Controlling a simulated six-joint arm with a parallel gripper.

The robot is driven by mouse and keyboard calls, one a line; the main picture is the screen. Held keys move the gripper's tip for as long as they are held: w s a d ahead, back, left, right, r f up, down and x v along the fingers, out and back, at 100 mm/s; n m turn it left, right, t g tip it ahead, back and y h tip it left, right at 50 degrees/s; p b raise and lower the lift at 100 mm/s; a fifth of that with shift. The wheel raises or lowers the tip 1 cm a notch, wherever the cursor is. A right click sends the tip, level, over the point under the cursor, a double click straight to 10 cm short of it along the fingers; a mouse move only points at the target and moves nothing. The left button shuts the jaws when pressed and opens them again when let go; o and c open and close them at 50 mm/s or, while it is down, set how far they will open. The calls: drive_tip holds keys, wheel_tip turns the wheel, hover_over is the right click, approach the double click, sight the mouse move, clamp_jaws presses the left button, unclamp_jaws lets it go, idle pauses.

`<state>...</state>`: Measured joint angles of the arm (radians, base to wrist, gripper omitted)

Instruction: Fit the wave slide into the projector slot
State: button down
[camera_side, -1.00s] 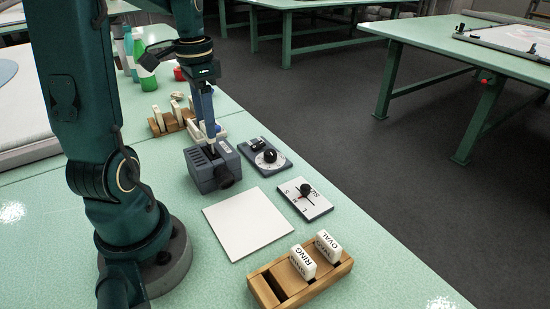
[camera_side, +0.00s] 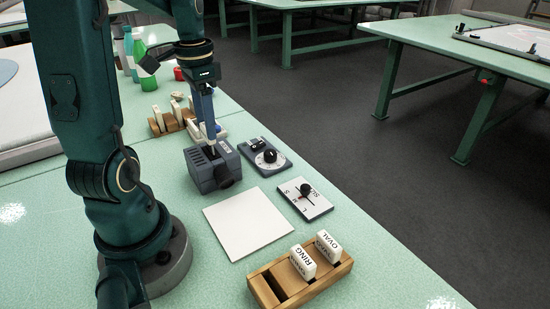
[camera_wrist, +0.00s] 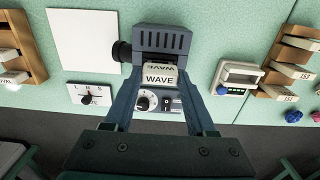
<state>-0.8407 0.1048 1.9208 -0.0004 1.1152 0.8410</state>
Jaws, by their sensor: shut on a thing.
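The wave slide (camera_wrist: 158,79) is a white block with WAVE printed on it. In the wrist view it sits between the two fingers of my gripper (camera_wrist: 158,72), which is shut on it. The grey projector (camera_wrist: 162,34) is directly beyond the slide, with its dark lens (camera_wrist: 121,51) pointing left. In the side view my gripper (camera_side: 211,143) points straight down at the top of the projector (camera_side: 202,174). The fingers hide most of the slide and the slot there, so I cannot tell how deep the slide sits.
A white sheet (camera_side: 248,222) lies in front of the projector. A wooden rack (camera_side: 318,288) holds the RING and OVAL slides. A dial panel (camera_side: 254,148) and an L-M-S panel (camera_side: 318,207) lie to the right. Another rack (camera_side: 155,128) and a green bottle (camera_side: 146,77) stand behind.

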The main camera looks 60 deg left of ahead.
drive_tip(key=shift+f, duration=1.45)
drive_tip(key=shift+c, duration=0.7)
unclamp_jaws()
drive_tip(key=shift+r, duration=2.6)
